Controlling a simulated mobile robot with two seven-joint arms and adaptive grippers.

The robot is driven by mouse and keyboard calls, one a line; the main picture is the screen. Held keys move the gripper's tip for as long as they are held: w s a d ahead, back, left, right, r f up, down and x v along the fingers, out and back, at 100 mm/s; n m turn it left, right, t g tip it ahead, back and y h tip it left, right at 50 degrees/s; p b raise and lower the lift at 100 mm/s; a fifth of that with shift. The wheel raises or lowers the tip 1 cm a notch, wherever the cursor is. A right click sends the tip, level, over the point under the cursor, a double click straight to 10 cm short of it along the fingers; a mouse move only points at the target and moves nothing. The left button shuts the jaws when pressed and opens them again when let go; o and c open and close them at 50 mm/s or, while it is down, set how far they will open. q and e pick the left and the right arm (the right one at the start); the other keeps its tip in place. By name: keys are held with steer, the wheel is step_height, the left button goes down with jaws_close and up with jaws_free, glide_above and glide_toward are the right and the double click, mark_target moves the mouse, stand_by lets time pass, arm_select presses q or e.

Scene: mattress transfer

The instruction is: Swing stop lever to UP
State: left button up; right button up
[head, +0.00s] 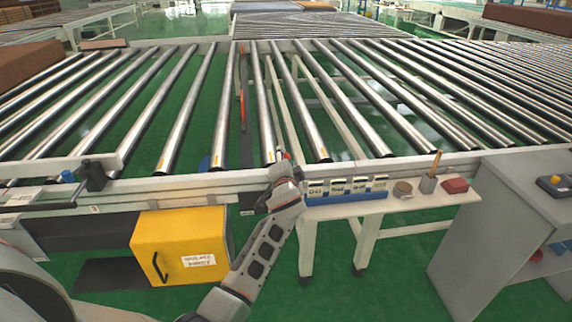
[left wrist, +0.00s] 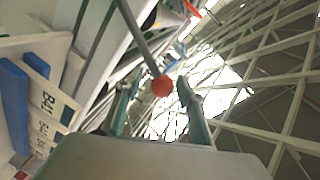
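The stop lever shows in the left wrist view as a grey rod (left wrist: 137,32) ending in an orange-red ball knob (left wrist: 162,86). My right gripper is not in view.
A yellow box (head: 180,245) is below the rail on the left. A grey cabinet (head: 490,235) stands at the right.

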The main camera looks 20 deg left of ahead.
arm_select(q)
steer(key=v, duration=1.2)
steer(key=shift+f, duration=0.15)
steer(key=s+d+f+n+g+h+p, duration=0.1)
steer(key=s+d+f+h, duration=0.15)
steer(key=s+f, duration=0.75)
steer(key=s+d+f+g+h+p, duration=0.15)
steer(key=s+f+h, duration=0.25)
steer(key=s+f, duration=0.6)
steer(key=s+d+f+n+g+h, duration=0.1)
steer(key=s+f, duration=0.1)
steer(key=s, duration=0.5)
steer(key=s+d+f+n+h+p, duration=0.1)
steer(key=s+d+f, duration=0.1)
steer(key=s, duration=0.5)
steer(key=shift+d+f+g+h, duration=0.2)
steer(key=shift+f+g+h, duration=0.1)
steer(key=shift+g+h, duration=0.05)
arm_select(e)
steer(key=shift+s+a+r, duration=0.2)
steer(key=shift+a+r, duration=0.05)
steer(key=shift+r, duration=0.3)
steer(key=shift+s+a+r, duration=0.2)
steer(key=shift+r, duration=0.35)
